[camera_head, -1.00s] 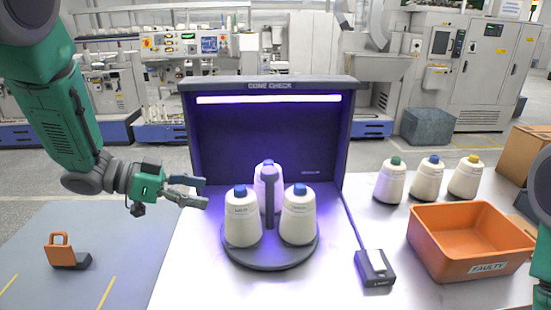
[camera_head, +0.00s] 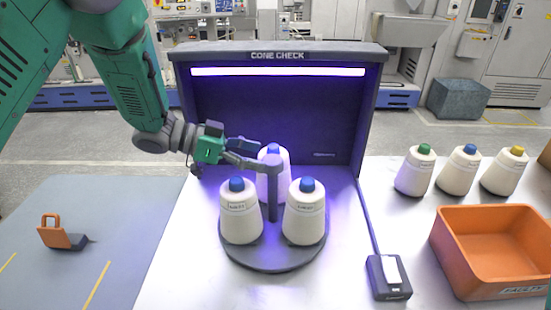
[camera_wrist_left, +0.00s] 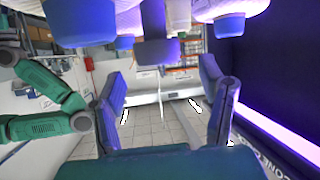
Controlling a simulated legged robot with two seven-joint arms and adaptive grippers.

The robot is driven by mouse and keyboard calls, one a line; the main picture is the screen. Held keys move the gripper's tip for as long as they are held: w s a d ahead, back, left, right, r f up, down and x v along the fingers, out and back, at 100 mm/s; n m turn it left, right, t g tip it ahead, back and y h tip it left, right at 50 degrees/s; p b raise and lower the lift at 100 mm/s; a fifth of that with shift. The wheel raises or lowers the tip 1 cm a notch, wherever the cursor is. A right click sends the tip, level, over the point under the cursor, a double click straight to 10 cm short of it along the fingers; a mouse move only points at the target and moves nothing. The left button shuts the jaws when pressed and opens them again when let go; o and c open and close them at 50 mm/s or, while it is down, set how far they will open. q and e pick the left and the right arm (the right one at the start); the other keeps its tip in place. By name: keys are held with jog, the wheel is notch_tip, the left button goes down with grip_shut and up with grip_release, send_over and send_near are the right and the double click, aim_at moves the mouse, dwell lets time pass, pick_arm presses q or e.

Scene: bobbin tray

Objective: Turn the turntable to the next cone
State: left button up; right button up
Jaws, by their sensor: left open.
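The dark round turntable (camera_head: 272,262) stands in the booth and bears three white cones with blue tops: front left (camera_head: 240,222), front right (camera_head: 304,220) and back (camera_head: 285,166). In the left wrist view the picture is upside down; the post (camera_wrist_left: 157,45) hangs between the spread fingers (camera_wrist_left: 168,98), with no visible contact. My right gripper is out of view.
The dark booth (camera_head: 275,57) walls the back. Right of it are a small switch box (camera_head: 389,278), an orange bin (camera_head: 490,292) and three cones with green, blue and yellow tops (camera_head: 457,172). An orange-handled item (camera_head: 62,236) lies on the grey mat at left.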

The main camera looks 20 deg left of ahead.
aim_at(270, 159)
pick_arm(q)
jog(key=x, duration=0.3)
jog(key=shift+s+d+r, duration=0.1)
jog(key=shift+s+d, duration=0.05)
jog(key=shift+d, duration=0.05)
jog(key=shift+w+d+f, duration=0.2)
jog(key=shift+d, duration=0.05)
jog(key=shift+w+f, duration=0.25)
jog(key=shift+f, duration=0.05)
jog(key=shift+d+r, duration=0.1)
jog(key=shift+d, duration=0.2)
grip_shut()
